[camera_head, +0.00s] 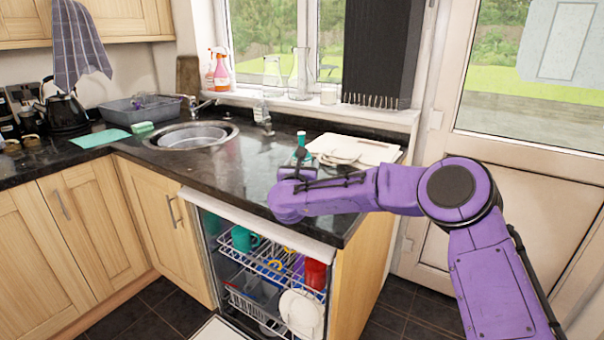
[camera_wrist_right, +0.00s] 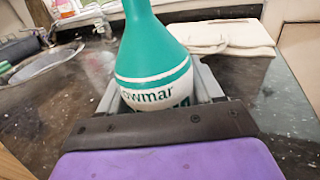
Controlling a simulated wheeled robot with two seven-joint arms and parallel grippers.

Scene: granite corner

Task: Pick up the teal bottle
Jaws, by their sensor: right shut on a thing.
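The teal bottle (camera_wrist_right: 152,55) has a white label band with dark lettering and fills the middle of the right wrist view. It is upright between the fingers of my right gripper (camera_wrist_right: 160,100), which is shut on it. In the head view the bottle's teal top (camera_head: 301,139) shows just beyond my purple right wrist, over the dark counter. The wrist hides its lower part, and I cannot tell whether its base touches the counter. My left gripper is not in view.
A cream board (camera_head: 375,150) with white plates lies right behind the bottle. A round sink (camera_head: 165,139) is to the left. An open dishwasher (camera_head: 262,262) with several dishes is below the counter. Glass vessels (camera_head: 300,75) stand on the windowsill. The counter between sink and bottle is clear.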

